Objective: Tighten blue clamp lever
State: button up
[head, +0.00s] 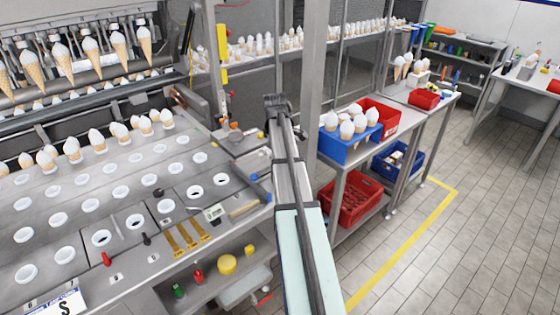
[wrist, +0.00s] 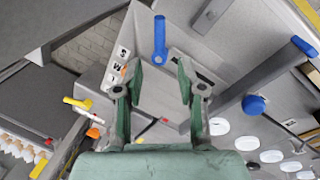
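In the wrist view, a blue lever-shaped handle (wrist: 159,38) stands upright in the picture on a grey metal surface, just beyond the gap between my fingertips. My green gripper (wrist: 160,78) is open, its two fingers apart with nothing between them. The fingers look apart from the blue handle. A second blue part, a round knob (wrist: 254,104), sits to the right beside a grey bar with a blue end (wrist: 305,46). I cannot tell for sure which blue part is the clamp lever. In the head view my arm reaches toward the machine's right end; the fingers cannot be made out there.
A yellow-handled lever (wrist: 75,102) and an orange part (wrist: 93,133) lie left of my gripper. White cups (wrist: 247,143) line the plate at right. In the head view, a metal post (head: 315,90) stands close right of my arm, and a blue bin (head: 350,140) holds cones.

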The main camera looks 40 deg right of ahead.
notch_tip(320, 180, up, 7)
jog(key=a, duration=0.1)
jog(key=shift+s, duration=0.4)
jog(key=shift+a+f, duration=0.1)
